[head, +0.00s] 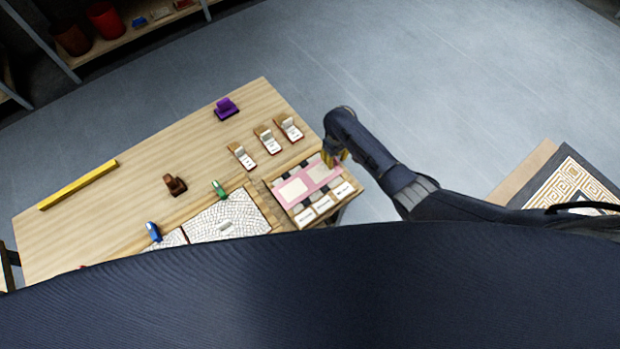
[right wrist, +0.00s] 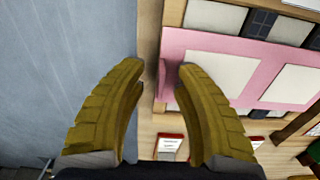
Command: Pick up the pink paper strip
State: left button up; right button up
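The pink paper strip (head: 308,187) lies across the tiled tray at the table's right end, with pale rectangular pieces on it. It also shows in the right wrist view (right wrist: 203,43), to the right of the fingertips. My right gripper (head: 336,157) is at the strip's far right end. In the right wrist view its yellow fingers (right wrist: 160,70) are open, with a gap between the tips. One finger overlaps the strip's end in the picture and the other is over the floor beyond the tray's edge. Contact cannot be told. My left gripper is not in view.
The wooden table (head: 120,207) holds small card holders (head: 268,141), a purple item (head: 226,108), a brown stamp-like item (head: 175,185), a green tool (head: 218,189) and a yellow bar (head: 79,185). A white mosaic panel (head: 230,213) lies left of the tray.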

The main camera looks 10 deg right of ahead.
jog(key=shift+c, duration=0.2)
grip_shut()
jog(key=shift+r, duration=0.1)
